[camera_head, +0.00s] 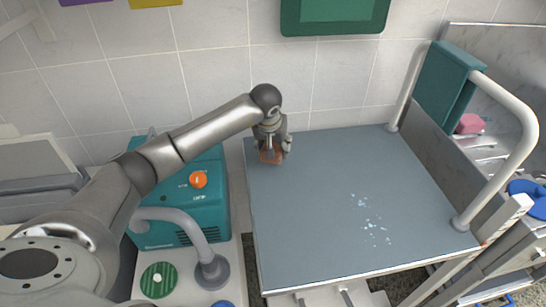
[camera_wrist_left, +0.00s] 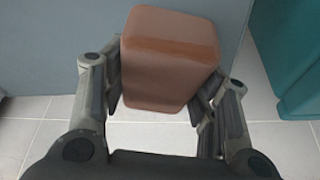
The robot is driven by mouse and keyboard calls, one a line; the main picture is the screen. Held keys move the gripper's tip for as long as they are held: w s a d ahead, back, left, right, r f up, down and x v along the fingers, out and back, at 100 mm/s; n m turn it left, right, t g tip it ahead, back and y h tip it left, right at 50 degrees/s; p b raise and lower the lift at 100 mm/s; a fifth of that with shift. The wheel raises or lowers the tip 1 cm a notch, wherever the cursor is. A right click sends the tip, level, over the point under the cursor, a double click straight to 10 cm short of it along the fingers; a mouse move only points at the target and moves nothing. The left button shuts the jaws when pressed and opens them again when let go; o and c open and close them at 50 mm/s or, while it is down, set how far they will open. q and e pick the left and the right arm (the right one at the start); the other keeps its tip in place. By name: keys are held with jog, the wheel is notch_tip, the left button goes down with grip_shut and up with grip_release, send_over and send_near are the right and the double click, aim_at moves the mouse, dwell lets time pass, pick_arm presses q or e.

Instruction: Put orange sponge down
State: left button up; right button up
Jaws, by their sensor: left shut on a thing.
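My left gripper (camera_head: 272,146) is at the far left corner of the grey-blue table top (camera_head: 340,205). It is shut on the orange sponge (camera_head: 271,155), a small brownish-orange block. In the left wrist view the sponge (camera_wrist_left: 168,55) sits between the two fingers of the gripper (camera_wrist_left: 160,85). The head view does not make clear whether the sponge touches the table top. My right gripper is in neither view.
A teal machine with an orange knob (camera_head: 198,180) stands left of the table. White spots (camera_head: 368,222) lie on the table's right part. The table's middle is clear.

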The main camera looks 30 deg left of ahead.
pick_arm(q)
notch_tip(320, 180, down, 3)
jog(key=shift+a+f+b, duration=0.1)
jog(key=shift+b, duration=0.65)
jog(key=shift+w+f, duration=0.1)
jog(key=shift+f, duration=0.15)
jog(key=shift+r, duration=0.1)
jog(key=shift+f+b, duration=0.25)
jog(key=shift+b, duration=0.05)
jog(key=o, duration=0.8)
jog(key=shift+c, duration=0.2)
jog(key=shift+o, duration=1.1)
jog(key=shift+f, duration=0.15)
